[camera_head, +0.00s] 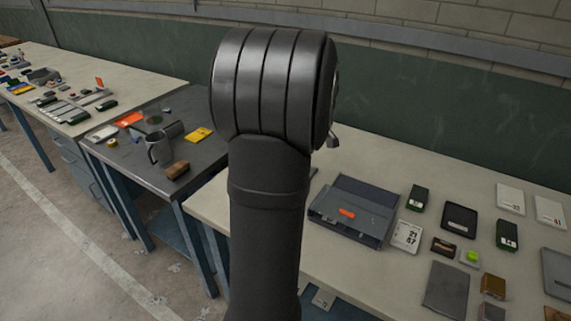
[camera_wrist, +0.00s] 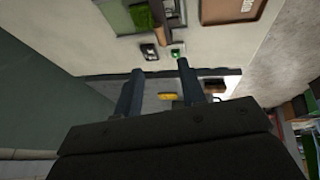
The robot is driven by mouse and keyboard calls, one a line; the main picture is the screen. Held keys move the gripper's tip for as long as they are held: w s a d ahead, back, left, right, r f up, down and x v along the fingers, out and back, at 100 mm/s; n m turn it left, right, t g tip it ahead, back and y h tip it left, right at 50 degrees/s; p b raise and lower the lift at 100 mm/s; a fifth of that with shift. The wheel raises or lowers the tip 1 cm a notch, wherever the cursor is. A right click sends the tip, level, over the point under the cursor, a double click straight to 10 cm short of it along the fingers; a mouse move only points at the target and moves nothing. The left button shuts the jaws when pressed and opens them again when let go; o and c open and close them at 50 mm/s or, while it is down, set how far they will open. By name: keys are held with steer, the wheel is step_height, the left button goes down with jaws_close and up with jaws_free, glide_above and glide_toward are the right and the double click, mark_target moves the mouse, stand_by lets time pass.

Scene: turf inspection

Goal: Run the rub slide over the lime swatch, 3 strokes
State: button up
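A small lime-green piece (camera_head: 471,257), which may be the lime swatch, lies on the right-hand bench in the head view. I cannot tell which item is the rub slide. In the wrist view my gripper (camera_wrist: 159,69) has its two dark fingers spread apart, with nothing visible held between them. The fingers hang above a pale surface with small items. A green patch (camera_wrist: 143,18) and a brown block (camera_wrist: 162,32) show beyond the fingertips, and I cannot tell whether the patch is the swatch. My arm hides the gripper in the head view.
On the right bench (camera_head: 370,262) are a grey case (camera_head: 365,200) with an orange piece (camera_head: 347,213), a numbered card (camera_head: 406,236), a black tray (camera_head: 459,220) and a dark flat sheet (camera_head: 446,288). A darker table (camera_head: 210,152) holds a mug (camera_head: 158,149) and a brown block (camera_head: 178,170).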

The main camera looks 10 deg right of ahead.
steer(key=x, duration=1.2)
steer(key=shift+w, duration=0.1)
jaws_close()
